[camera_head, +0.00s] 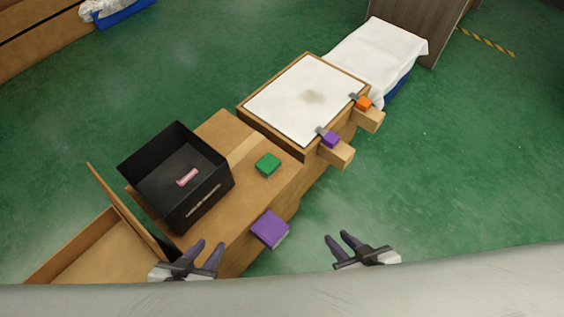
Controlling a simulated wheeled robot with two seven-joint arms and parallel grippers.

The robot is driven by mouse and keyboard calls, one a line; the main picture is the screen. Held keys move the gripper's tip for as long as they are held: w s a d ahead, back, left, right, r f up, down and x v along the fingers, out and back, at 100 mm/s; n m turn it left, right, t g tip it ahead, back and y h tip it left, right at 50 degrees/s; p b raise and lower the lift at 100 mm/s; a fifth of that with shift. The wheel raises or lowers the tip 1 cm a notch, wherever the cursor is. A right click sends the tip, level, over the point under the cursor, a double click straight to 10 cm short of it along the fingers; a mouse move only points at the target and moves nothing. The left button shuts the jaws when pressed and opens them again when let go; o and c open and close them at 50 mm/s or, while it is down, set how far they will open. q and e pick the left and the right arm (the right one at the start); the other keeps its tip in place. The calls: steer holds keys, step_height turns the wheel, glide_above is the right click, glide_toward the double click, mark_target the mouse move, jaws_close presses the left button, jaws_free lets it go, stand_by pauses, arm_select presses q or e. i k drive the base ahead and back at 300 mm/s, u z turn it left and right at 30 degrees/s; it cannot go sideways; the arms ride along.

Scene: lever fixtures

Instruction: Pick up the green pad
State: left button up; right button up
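The green pad (268,163) lies on top of the brown cardboard box (222,212), right of the black bin. My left gripper (206,250) is at the bottom of the view, left of centre, below the black bin. Its two dark fingers are spread and nothing shows between them. My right gripper (342,240) is further right over the green floor, its fingers a little apart and empty. Both grippers are apart from the green pad, which lies further up in the view.
A black bin (133,168) holding a pink object (187,177) stands left of the pad. A purple block (270,229) is at the box's near edge. Beyond is a white-topped box (290,98) with orange (363,103) and purple (331,139) lever pieces. Open floor lies to the right.

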mark_target(267, 166)
steer(key=z, duration=0.2)
steer(key=k, duration=0.3)
steer(key=u, duration=2)
steer(key=k, duration=0.7)
steer(key=z, duration=1.3)
steer(key=i, duration=0.5)
steer(key=z, duration=0.15)
steer(key=k, duration=1)
steer(key=u, duration=0.15)
